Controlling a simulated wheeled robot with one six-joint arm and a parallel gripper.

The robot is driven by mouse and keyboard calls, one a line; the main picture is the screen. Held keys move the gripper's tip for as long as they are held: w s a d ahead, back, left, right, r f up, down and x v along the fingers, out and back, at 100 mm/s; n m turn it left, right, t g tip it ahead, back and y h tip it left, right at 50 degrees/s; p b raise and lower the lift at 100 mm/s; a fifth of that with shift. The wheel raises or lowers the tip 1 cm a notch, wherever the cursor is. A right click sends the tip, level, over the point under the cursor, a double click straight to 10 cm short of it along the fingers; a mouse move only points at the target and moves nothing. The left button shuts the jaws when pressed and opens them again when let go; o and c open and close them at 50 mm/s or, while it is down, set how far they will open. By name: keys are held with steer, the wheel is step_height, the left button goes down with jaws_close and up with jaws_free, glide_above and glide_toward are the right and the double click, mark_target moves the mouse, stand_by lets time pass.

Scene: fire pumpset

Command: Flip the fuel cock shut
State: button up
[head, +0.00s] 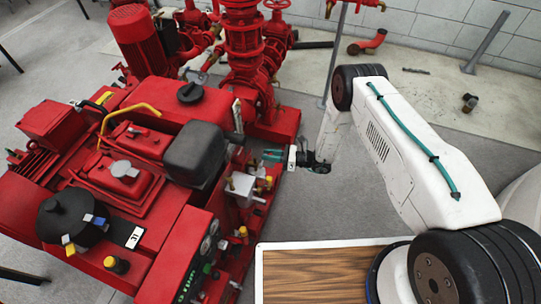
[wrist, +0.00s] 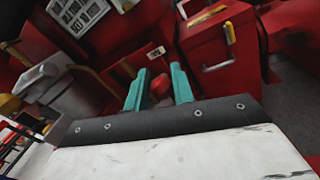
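My gripper (head: 272,155) has two teal fingers, parted, beside the right side of the red pumpset (head: 165,245) in the head view. In the wrist view my gripper (wrist: 159,80) is open. A small rounded red piece (wrist: 158,86) shows between or just beyond its fingers; it may be the fuel cock's lever, but I cannot tell for sure. I cannot tell whether the fingers touch it. Below the gripper in the head view is a pale metal fitting (head: 243,187) with a yellow knob (head: 268,182) beside it.
A dark grey box-shaped cover (head: 195,151) stands left of my gripper. In the wrist view a red box (wrist: 215,50) with a metal handle is close on the right, and a grey fitting (wrist: 47,72) is on the left. A wooden-topped table (head: 318,278) stands at the front.

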steer(key=shift+f, duration=0.2)
steer(key=shift+d+f+m, duration=0.1)
steer(key=shift+f+m, duration=0.3)
steer(key=shift+m, duration=0.45)
steer(key=shift+f+m, duration=0.35)
steer(key=shift+m, duration=0.5)
steer(key=shift+s, duration=0.1)
steer(key=o, duration=0.9)
steer(key=shift+y, duration=0.3)
steer(key=shift+d, duration=0.1)
steer(key=s+d, duration=0.1)
steer(key=d, duration=0.6)
steer(key=shift+s+d+f, duration=0.15)
steer(key=shift+d, duration=0.05)
